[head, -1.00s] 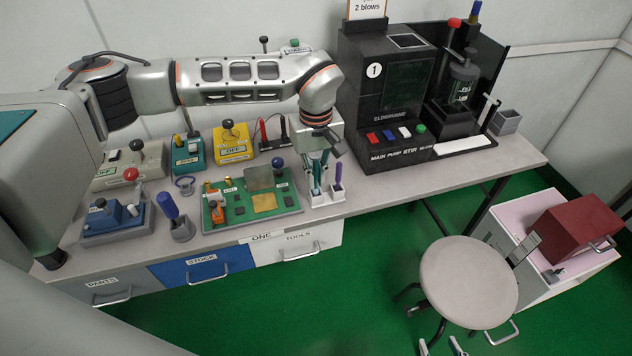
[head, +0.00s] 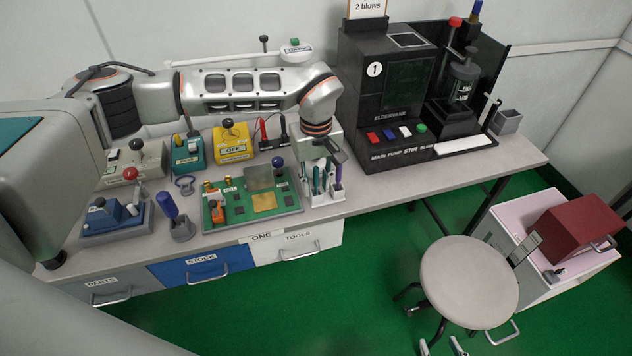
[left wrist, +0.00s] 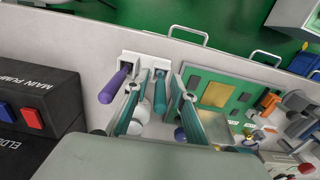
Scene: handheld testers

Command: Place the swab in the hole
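A white holder (head: 322,199) with square sockets stands at the right end of the green board. A teal-handled tool (left wrist: 160,95) and a purple-handled tool (left wrist: 112,88) stand upright in it; the purple one shows in the head view (head: 338,176). I cannot tell which tool is the swab. My left gripper (head: 321,178) points down over the holder. In the left wrist view its fingers (left wrist: 160,108) are apart, one on each side of the teal handle, with gaps visible. A grey block with a square hole (head: 506,122) stands at the far right.
The green circuit board (head: 252,207) lies left of the holder. A black machine (head: 390,100) stands close behind on the right. A blue-handled tool (head: 168,207) stands in a grey cup at left. The table's front right edge (head: 440,178) is clear.

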